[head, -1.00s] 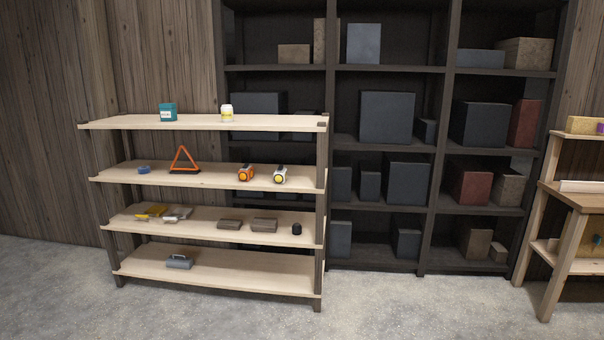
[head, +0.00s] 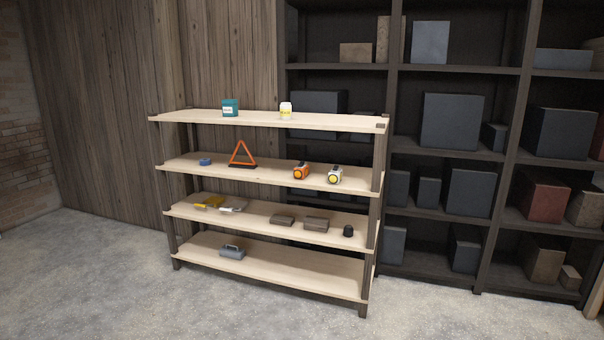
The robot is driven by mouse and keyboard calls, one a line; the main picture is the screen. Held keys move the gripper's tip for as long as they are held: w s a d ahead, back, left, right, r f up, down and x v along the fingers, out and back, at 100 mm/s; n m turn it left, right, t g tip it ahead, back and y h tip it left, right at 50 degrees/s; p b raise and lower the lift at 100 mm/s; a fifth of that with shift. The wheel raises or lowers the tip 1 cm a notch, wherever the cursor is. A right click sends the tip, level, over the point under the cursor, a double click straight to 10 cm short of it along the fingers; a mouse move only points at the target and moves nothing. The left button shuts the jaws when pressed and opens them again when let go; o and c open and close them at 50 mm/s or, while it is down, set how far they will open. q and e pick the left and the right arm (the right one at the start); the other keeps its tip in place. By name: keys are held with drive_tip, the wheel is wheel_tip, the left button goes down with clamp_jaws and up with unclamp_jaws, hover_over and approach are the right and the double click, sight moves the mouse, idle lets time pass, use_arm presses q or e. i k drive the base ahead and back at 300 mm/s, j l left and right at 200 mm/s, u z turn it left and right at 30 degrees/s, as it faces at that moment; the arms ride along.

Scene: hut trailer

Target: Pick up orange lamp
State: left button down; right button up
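The orange lamp (head: 301,171) stands on the second shelf from the top of a light wooden shelf unit (head: 262,176) in the head view. It has a round yellowish front facing me. A similar white lamp (head: 335,175) stands just to its right, with a small gap between them. An orange warning triangle (head: 242,154) stands to its left. Neither of my grippers is in the head view.
The top shelf holds a teal box (head: 230,108) and a yellow-white container (head: 286,110). Lower shelves hold brown blocks (head: 316,224), a black cup-like item (head: 348,231) and a grey toolbox (head: 232,252). A dark rack with boxes (head: 452,122) stands behind. Concrete floor (head: 110,280) in front is clear.

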sight(300, 172)
drive_tip(key=i, duration=1)
drive_tip(key=i+j, duration=0.1)
drive_tip(key=i, duration=0.85)
drive_tip(key=i+z, duration=0.1)
drive_tip(key=i, duration=0.9)
